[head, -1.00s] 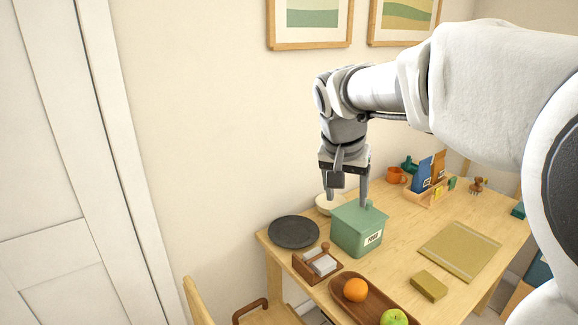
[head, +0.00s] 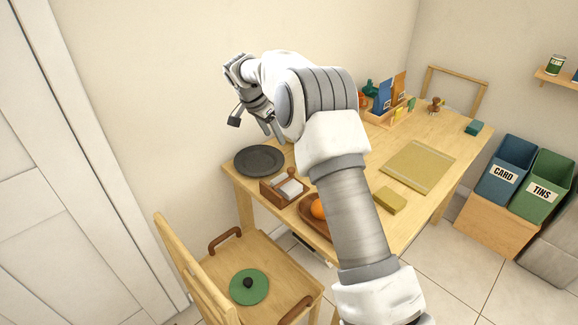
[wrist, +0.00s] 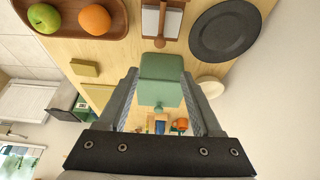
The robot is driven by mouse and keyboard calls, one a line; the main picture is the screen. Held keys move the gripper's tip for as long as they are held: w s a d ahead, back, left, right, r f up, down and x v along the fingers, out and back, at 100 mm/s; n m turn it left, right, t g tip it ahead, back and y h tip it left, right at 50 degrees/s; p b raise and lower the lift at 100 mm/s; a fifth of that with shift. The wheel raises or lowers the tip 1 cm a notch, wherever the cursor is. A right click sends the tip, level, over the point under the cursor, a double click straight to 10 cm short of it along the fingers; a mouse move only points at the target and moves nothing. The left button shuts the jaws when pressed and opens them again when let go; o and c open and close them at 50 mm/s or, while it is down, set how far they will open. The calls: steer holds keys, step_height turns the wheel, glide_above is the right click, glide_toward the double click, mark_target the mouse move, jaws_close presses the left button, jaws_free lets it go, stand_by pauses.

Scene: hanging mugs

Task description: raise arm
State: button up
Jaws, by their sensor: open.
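My gripper (head: 272,129) is partly hidden by my own arm in the head view, above the table (head: 428,128) and near the wall. In the wrist view its two fingers (wrist: 162,76) are spread apart with nothing held. A green lidded canister (wrist: 161,68) with a knob shows between the fingers in that view; I see no grip on it. The canister is hidden behind my arm in the head view.
A dark plate (head: 259,161), a wooden card holder (head: 284,188) and a fruit tray (head: 309,215) with an orange and a green apple (wrist: 44,18) lie on the table. A chair (head: 222,268) stands in front. A pale bowl (wrist: 211,87) is beside the canister.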

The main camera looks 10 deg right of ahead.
mark_target(291, 169)
steer(key=x, duration=1.7)
steer(key=shift+s+f, duration=0.1)
steer(key=shift+f, duration=0.05)
jaws_close()
stand_by(0.8)
